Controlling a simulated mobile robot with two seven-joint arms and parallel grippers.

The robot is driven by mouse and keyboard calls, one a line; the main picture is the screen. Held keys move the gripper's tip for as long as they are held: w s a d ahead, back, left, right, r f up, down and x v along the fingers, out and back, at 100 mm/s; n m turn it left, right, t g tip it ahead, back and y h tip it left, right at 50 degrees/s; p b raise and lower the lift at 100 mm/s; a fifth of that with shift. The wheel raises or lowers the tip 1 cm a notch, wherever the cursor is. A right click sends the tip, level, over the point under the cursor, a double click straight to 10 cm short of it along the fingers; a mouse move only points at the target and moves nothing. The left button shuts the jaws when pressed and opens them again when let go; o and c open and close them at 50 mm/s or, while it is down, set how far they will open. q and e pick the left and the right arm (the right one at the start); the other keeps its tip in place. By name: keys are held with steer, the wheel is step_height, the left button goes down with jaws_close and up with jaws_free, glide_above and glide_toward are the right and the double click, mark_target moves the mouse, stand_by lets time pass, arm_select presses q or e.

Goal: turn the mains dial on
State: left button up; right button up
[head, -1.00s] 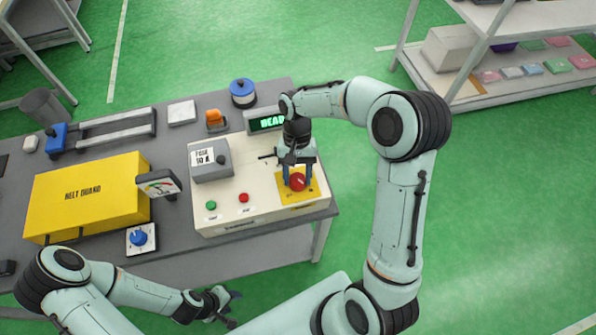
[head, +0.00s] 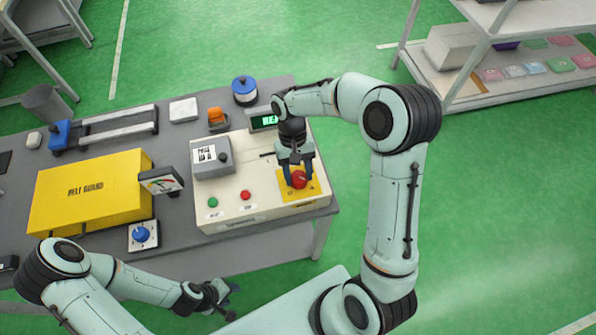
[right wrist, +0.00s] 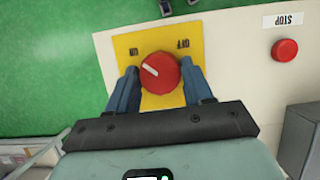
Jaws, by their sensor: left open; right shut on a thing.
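The mains dial (head: 299,180) is a red round knob on a yellow plate (head: 318,187), at the right front of a cream control panel. My right gripper (head: 298,178) comes down from above and is shut on the dial. In the right wrist view one finger is on each side of the dial (right wrist: 158,74). Its white mark points to the upper left, toward the shorter of two upside-down labels, apparently ON; the label on the right appears to be OFF. My left gripper (head: 229,299) is open and empty, in front of the bench.

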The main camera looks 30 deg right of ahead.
steer(key=o, duration=1)
steer(key=v, duration=1.3)
steer(key=shift+w+r+p, duration=0.1)
steer(key=shift+w+p, duration=0.1)
steer(key=shift+p, duration=0.2)
